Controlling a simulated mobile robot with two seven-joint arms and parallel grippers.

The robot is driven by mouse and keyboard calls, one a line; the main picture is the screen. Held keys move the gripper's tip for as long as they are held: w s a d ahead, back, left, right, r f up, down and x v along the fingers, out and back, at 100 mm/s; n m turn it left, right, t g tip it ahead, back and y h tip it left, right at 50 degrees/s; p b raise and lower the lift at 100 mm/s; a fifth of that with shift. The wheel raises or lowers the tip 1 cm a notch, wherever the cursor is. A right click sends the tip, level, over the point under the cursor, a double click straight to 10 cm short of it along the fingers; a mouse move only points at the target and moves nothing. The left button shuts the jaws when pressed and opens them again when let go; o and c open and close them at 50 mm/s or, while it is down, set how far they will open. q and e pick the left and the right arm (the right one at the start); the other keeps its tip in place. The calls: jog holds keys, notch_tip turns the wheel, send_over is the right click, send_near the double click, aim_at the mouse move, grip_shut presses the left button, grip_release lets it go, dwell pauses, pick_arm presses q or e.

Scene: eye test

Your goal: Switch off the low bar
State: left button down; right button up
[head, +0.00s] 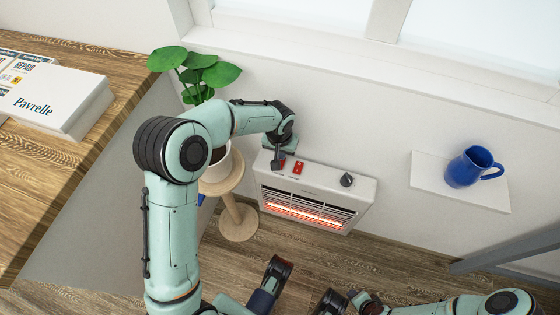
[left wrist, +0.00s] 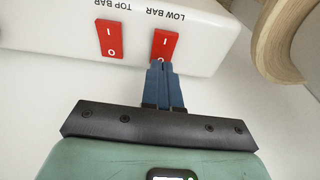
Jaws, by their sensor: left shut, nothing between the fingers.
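The white heater (head: 362,192) is on the wall, with one orange bar glowing low behind its grille. Its top holds two red switches. The low bar switch (left wrist: 165,43) is on the right in the left wrist view, its label upside down. The top bar switch (left wrist: 109,39) is left of it; it also shows in the head view (head: 298,167). My left gripper (left wrist: 165,68) is shut and empty. Its blue fingertips are at the O end of the low bar switch and cover part of it; I cannot tell whether they press it.
A dark knob (head: 347,180) stands on the heater. A potted plant (head: 200,72) on a round wooden stand (head: 238,222) is close to its left. A blue mug (head: 468,168) sits on a wall shelf (head: 428,178) at right. A wooden counter (head: 40,190) fills the left.

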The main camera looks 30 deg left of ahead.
pick_arm(q)
notch_tip(320, 180, up, 6)
jog(key=p, duration=0.3)
jog(key=shift+p, duration=0.3)
pick_arm(e)
notch_tip(320, 180, up, 5)
jog(key=shift+w+f, duration=0.1)
pick_arm(q)
jog(key=shift+f, duration=0.1)
